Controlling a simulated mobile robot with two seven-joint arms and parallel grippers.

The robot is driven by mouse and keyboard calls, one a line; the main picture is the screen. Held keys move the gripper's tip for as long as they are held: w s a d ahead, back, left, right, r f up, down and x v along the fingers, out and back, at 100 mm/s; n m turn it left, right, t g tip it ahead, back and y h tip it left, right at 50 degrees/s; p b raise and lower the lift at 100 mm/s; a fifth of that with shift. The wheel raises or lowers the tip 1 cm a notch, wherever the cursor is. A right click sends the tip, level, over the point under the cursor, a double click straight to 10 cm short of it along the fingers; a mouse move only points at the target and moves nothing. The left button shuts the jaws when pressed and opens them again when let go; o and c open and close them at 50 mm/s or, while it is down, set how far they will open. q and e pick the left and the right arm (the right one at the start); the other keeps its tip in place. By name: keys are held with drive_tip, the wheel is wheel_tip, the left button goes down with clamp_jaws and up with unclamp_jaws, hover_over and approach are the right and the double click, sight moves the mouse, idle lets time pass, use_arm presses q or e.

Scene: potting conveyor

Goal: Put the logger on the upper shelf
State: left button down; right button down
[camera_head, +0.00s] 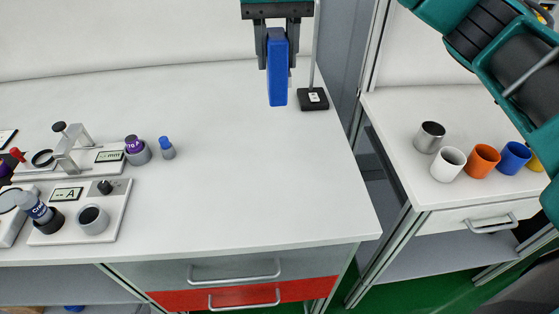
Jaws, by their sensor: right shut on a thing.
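My right gripper (277,62) comes down from the top of the camera_head view. It is shut on a blue oblong block, which I take to be the logger (278,82). The logger hangs upright between the two dark fingers, in front of the white bench top; its upper end is partly hidden by the gripper. My left gripper is not in view. I cannot make out an upper shelf in this view.
A black stand base (313,104) with a thin rod stands just right of the logger. Instruments and small bottles crowd the left of the bench (260,190). On the right table are a metal cup (429,137) and several coloured mugs. The bench middle is clear.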

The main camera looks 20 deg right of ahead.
drive_tip(key=shift+d, duration=0.1)
drive_tip(key=shift+s+f, duration=0.1)
drive_tip(key=shift+f, duration=0.25)
wheel_tip(320, 180, down, 19)
drive_tip(key=shift+f, duration=0.15)
drive_tip(key=c, duration=0.7)
unclamp_jaws()
